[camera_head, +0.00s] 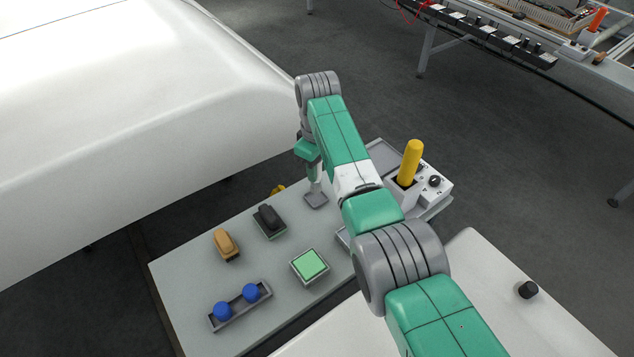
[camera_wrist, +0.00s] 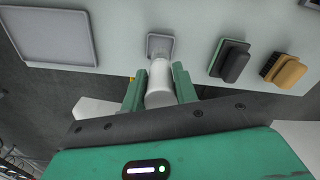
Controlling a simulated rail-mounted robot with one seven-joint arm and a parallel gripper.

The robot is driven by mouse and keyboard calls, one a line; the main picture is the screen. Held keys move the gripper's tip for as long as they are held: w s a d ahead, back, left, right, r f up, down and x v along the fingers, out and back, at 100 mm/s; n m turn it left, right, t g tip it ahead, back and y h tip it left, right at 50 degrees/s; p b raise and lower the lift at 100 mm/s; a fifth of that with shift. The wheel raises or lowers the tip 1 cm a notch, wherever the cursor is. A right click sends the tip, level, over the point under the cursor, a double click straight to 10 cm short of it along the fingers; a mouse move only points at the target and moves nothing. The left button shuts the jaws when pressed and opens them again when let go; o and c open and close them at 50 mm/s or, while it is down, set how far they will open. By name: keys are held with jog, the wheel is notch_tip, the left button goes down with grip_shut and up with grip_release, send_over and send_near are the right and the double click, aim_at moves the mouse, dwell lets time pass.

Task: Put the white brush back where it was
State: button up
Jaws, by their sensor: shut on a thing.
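My gripper (camera_wrist: 158,88) is shut on the white brush (camera_wrist: 159,80), with one green finger on each side of its pale cylindrical body. The brush is held over the far part of the grey table, its end pointing at a small grey square holder (camera_wrist: 160,44). In the head view, my gripper (camera_head: 313,168) is above the same holder (camera_head: 316,200), and the brush shows only as a narrow pale piece. The brush end overlaps the holder in the picture; I cannot tell whether it touches.
A black brush on a green base (camera_head: 269,220) and a tan brush (camera_head: 227,244) stand left of the holder. A green square block (camera_head: 310,264) and a rack with blue knobs (camera_head: 240,306) are nearer. A yellow-handled control box (camera_head: 411,165) and a flat grey tray (camera_wrist: 47,36) are close by.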

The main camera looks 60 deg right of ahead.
jog(key=shift+f+b, duration=0.8)
jog(key=shift+f, duration=1)
jog(key=shift+w, duration=0.1)
jog(key=shift+f, duration=0.15)
jog(key=o, duration=1)
notch_tip(320, 180, up, 12)
jog(key=p, duration=0.4)
jog(key=shift+r, duration=0.2)
